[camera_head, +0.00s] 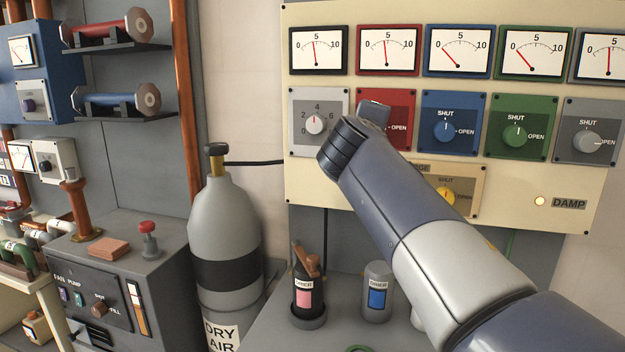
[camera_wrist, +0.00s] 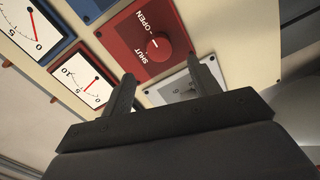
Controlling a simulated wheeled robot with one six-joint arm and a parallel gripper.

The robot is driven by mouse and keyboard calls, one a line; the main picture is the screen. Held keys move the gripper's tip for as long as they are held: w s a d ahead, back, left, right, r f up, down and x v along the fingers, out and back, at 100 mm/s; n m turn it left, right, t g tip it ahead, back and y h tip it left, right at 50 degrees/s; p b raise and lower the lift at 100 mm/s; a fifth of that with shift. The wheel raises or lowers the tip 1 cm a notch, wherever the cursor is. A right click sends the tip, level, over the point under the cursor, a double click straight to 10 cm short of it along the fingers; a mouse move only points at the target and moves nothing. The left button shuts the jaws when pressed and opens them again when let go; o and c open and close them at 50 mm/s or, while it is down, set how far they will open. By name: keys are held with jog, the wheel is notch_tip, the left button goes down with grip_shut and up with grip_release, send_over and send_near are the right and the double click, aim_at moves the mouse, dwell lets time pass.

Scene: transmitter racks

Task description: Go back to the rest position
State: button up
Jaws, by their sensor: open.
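My gripper (camera_wrist: 160,92) is open and empty in the wrist view, its two dark fingers apart. It is near the red valve panel (camera_wrist: 133,45) with its red knob (camera_wrist: 158,46), which sits just beyond the fingers. The gripper itself is largely hidden behind the wrist there.
The cream board (camera_head: 390,189) holds several gauges and knob panels, including a blue panel (camera_head: 454,133) and green panel (camera_head: 521,133). A grey DRY AIR cylinder (camera_head: 222,225) stands left. Two drier bottles, one with a pink label (camera_head: 303,298) and one blue (camera_head: 377,299), stand below the arm.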

jog(key=p+x, duration=0.1)
jog(key=x, duration=0.6)
jog(key=shift+s, duration=0.1)
